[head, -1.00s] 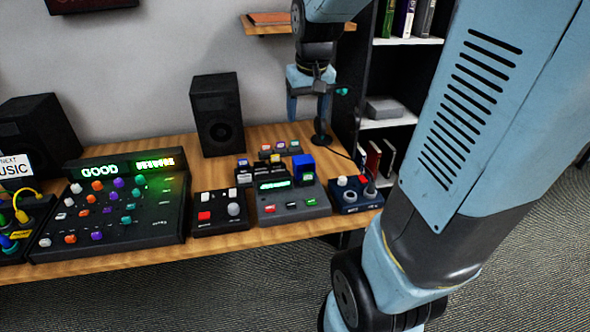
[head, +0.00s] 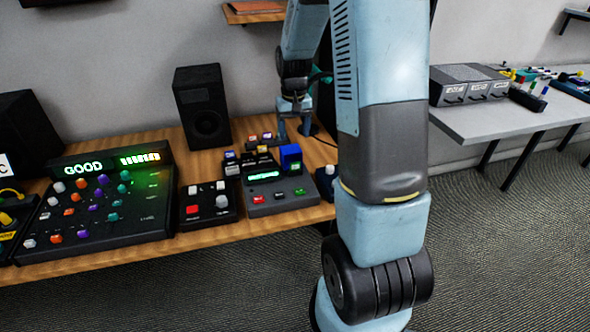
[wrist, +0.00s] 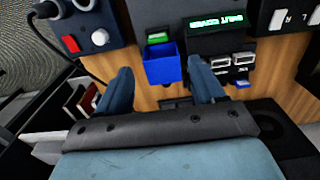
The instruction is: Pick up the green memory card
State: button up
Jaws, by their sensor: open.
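A small green card (wrist: 157,37), which appears to be the green memory card, sits at the front side of a blue open box (wrist: 160,65) beside a lit display. In the head view the green card (head: 295,166) shows as a small patch below the blue box (head: 291,154). My gripper (head: 294,132) hangs above and behind the blue box. In the wrist view my gripper (wrist: 159,66) has its two fingers spread, nothing between them, with the blue box ahead between the tips. How far the tips are above it is unclear.
Several other cards (head: 267,136) stand in dark holders near the display. Button consoles (head: 206,204) and a speaker (head: 203,105) share the wooden table (head: 160,250). A cable (wrist: 60,45) runs at left in the wrist view. A grey table (head: 490,118) stands at right.

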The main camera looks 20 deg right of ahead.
aim_at(295, 163)
jog(key=f, duration=1.1)
jog(key=shift+d+f, duration=0.2)
jog(key=shift+f, duration=0.15)
jog(key=shift+c, duration=0.5)
jog(key=c, duration=1)
jog(key=shift+r, duration=0.1)
